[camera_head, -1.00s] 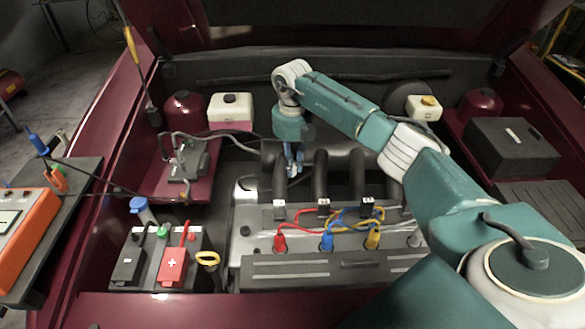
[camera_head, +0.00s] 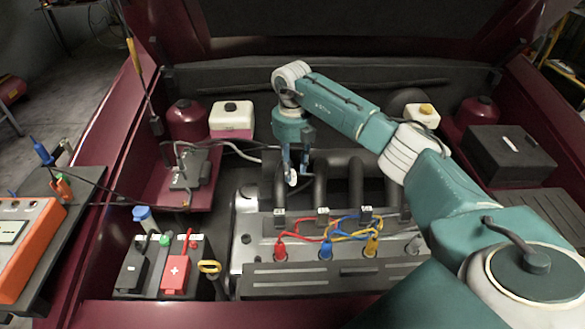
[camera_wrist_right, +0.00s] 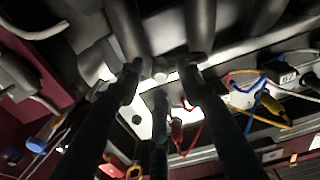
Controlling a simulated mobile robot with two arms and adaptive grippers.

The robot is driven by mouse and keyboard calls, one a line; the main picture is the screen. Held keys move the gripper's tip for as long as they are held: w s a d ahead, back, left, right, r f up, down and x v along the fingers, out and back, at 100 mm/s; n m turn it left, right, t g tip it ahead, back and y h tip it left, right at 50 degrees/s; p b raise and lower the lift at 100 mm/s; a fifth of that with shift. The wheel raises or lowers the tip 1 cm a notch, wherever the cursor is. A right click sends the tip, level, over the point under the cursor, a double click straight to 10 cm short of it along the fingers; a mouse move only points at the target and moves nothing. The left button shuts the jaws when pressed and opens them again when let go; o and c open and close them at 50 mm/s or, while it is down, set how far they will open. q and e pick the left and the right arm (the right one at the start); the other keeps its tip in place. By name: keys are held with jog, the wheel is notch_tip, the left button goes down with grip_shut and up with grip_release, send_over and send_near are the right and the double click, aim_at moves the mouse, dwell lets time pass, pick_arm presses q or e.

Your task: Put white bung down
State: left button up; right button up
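The white bung (camera_head: 292,178) shows as a small pale piece at the gripper's lower end, in front of the dark engine pipes. My right gripper (camera_head: 295,174) points down over the back of the engine. I cannot tell exactly what the bung rests on. My left gripper is not in view.
The engine block (camera_head: 310,276) with red, blue and yellow leads lies in front. The battery (camera_head: 138,270) is at front left. A white reservoir (camera_head: 232,117) stands behind left, a black box (camera_head: 507,152) at right. Dark pipes (camera_head: 356,180) crowd the gripper's right side.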

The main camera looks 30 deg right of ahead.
aim_at(292, 171)
notch_tip(292, 171, up, 9)
jog(key=p, duration=0.6)
jog(key=shift+r, duration=0.15)
